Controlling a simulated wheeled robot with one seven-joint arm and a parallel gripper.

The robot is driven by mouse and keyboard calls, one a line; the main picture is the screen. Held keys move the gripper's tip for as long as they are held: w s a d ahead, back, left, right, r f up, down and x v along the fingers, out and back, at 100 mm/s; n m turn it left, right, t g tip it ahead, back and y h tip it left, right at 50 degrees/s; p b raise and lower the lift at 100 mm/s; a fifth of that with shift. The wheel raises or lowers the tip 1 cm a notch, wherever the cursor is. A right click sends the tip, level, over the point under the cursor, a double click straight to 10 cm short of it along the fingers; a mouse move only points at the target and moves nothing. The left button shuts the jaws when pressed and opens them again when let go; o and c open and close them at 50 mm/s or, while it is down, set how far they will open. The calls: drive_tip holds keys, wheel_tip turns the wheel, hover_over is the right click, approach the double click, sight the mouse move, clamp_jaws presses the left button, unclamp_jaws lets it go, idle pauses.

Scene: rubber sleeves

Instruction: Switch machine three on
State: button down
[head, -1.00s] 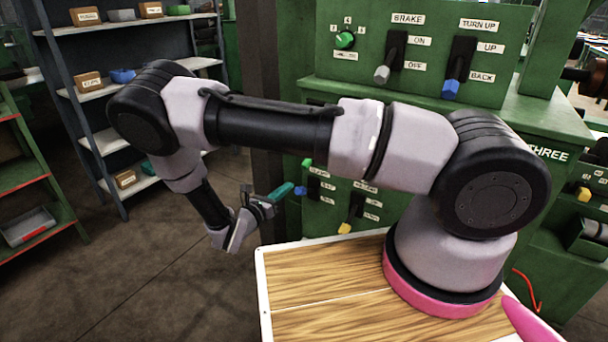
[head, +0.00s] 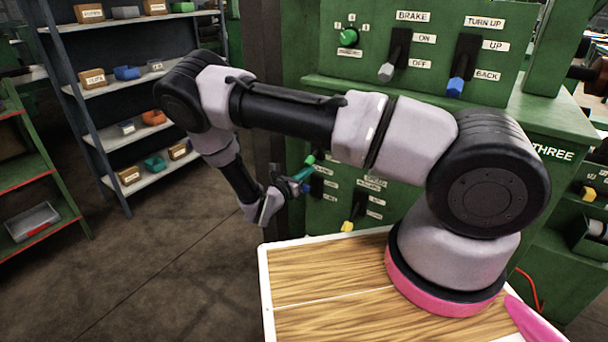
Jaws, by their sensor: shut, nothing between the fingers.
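Machine three is the green cabinet with the word THREE (head: 552,153). Its upper panel holds a rotary switch with a green knob (head: 349,37). The grey-tipped BRAKE lever (head: 386,72) points down by OFF. The blue-tipped TURN UP lever (head: 456,86) points down by BACK. A lower panel, partly behind my arm, shows a green-tipped control (head: 309,160), a blue-tipped one (head: 303,188) and a yellow-tipped lever (head: 347,226); its labels are too small to read. My gripper (head: 302,175), with teal fingers, is shut and empty. It appears close to the green and blue tips; contact cannot be told.
My arm rises from a wooden-topped surface (head: 330,290) in front of the cabinet. A dark post (head: 263,60) stands left of the panels. Grey shelves (head: 100,92) with boxes and a green rack (head: 40,180) stand at left. Open floor (head: 160,270) lies between.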

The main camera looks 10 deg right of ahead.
sight(308, 162)
drive_tip(key=shift+s+a+r+g+y, duration=0.1)
drive_tip(key=shift+s+r+g+y, duration=0.05)
drive_tip(key=shift+r+g+y, duration=0.2)
idle(0.3)
drive_tip(key=shift+s+a+r+g+y, duration=0.15)
drive_tip(key=shift+r+g+y, duration=0.3)
drive_tip(key=shift+g+y, duration=0.1)
drive_tip(key=shift+s+a+r+g+y, duration=0.1)
drive_tip(key=shift+r+g+y, duration=0.3)
drive_tip(key=shift+r+y, duration=0.1)
drive_tip(key=shift+s+r+g+y, duration=0.1)
drive_tip(key=shift+r+g+y, duration=0.8)
drive_tip(key=shift+y, duration=0.2)
drive_tip(key=shift+a+f, duration=0.1)
drive_tip(key=shift+a, duration=0.05)
drive_tip(key=shift+r, duration=0.9)
